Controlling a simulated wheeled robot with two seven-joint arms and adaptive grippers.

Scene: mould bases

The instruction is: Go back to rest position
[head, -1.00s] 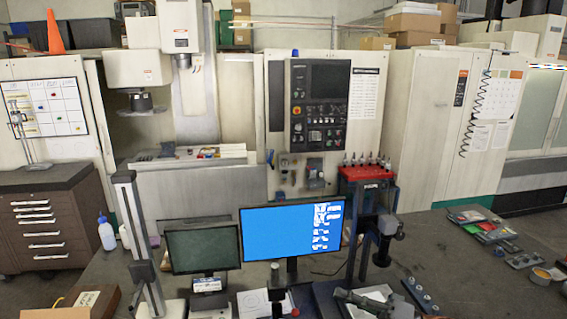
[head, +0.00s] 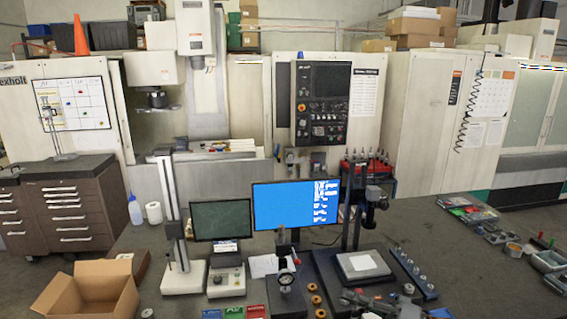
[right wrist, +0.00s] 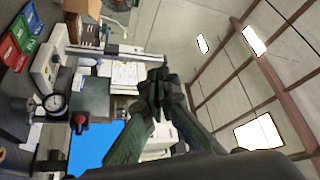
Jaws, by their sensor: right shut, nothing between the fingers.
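My right gripper (head: 350,296) is low in the head view, right of centre, in front of the black stand with the white pad. In the right wrist view its two dark fingers (right wrist: 156,84) come together at the tips with nothing between them. My left gripper is not in view.
A bench holds an open cardboard box (head: 88,292), a height gauge (head: 184,277), a dial gauge stand (head: 286,279), a blue monitor (head: 296,206), a dark screen (head: 221,221) and a black stand with a white pad (head: 362,264). Small trays (head: 468,209) lie at right.

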